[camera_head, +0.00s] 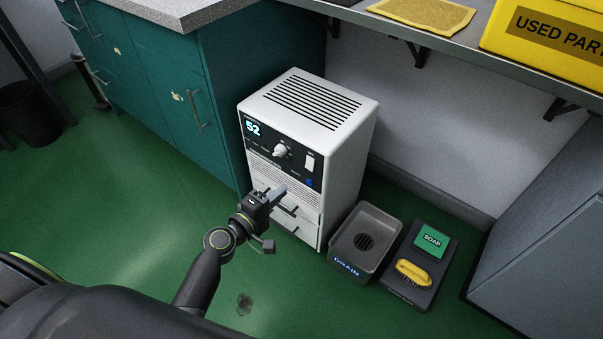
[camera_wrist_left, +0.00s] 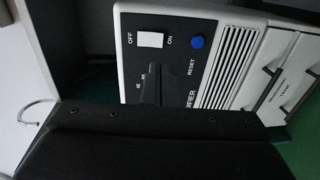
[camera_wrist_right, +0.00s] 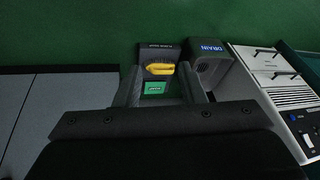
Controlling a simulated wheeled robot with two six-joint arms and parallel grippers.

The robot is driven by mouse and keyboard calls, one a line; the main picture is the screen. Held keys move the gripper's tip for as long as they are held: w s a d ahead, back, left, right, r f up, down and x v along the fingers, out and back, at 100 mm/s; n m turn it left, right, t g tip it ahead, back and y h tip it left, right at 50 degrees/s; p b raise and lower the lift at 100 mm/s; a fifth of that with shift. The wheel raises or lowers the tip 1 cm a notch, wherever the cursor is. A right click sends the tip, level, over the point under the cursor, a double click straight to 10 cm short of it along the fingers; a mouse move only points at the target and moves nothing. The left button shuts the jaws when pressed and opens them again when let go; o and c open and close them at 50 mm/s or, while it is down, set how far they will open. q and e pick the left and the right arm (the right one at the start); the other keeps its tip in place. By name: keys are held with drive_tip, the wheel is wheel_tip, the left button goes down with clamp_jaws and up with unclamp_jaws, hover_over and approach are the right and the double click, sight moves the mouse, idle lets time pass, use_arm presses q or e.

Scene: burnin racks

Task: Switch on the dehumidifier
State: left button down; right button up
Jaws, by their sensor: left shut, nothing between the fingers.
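The white dehumidifier (camera_head: 345,165) stands on the green floor against the teal cabinet. Its dark panel has a lit display (camera_head: 253,128) reading 52, a round knob (camera_head: 280,151), a white rocker switch (camera_head: 310,162) and a blue reset button (camera_head: 309,182). In the left wrist view the rocker (camera_wrist_left: 150,39) lies between the OFF and ON labels; I cannot tell which side is pressed. My left gripper (camera_head: 281,191) is shut and empty, in front of the unit below the panel. In the left wrist view its fingertips (camera_wrist_left: 155,70) appear just below the rocker. My right gripper (camera_wrist_right: 161,88) is open and empty.
A grey drain basin (camera_head: 365,240) and a dark tray (camera_head: 415,300) with green soap (camera_head: 431,240) and a yellow brush (camera_head: 413,273) sit right of the unit. A shelf with a yellow used-parts box (camera_head: 550,45) overhangs behind.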

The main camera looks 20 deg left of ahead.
sight(308, 168)
use_arm(q)
drive_tip(key=x, duration=0.9)
drive_tip(key=shift+b, duration=0.3)
drive_tip(key=shift+w+d+f, duration=0.1)
drive_tip(key=shift+w+d, duration=0.05)
drive_tip(key=shift+w, duration=0.2)
use_arm(e)
drive_tip(key=shift+s+a+r, duration=0.1)
drive_tip(key=shift+a+r, duration=0.05)
drive_tip(key=shift+r, duration=0.15)
drive_tip(key=shift+f, duration=0.1)
use_arm(q)
drive_tip(key=shift+w+f+b, duration=0.1)
drive_tip(key=shift+w+b, duration=0.1)
drive_tip(key=shift+b, duration=0.8)
use_arm(e)
drive_tip(key=w+d+r+t+h, duration=0.1)
drive_tip(key=w+d+r+t, duration=0.1)
drive_tip(key=w+r+t, duration=0.3)
drive_tip(key=w+t, duration=0.1)
drive_tip(key=w, duration=0.3)
drive_tip(key=shift+r, duration=0.2)
drive_tip(key=shift+d, duration=0.1)
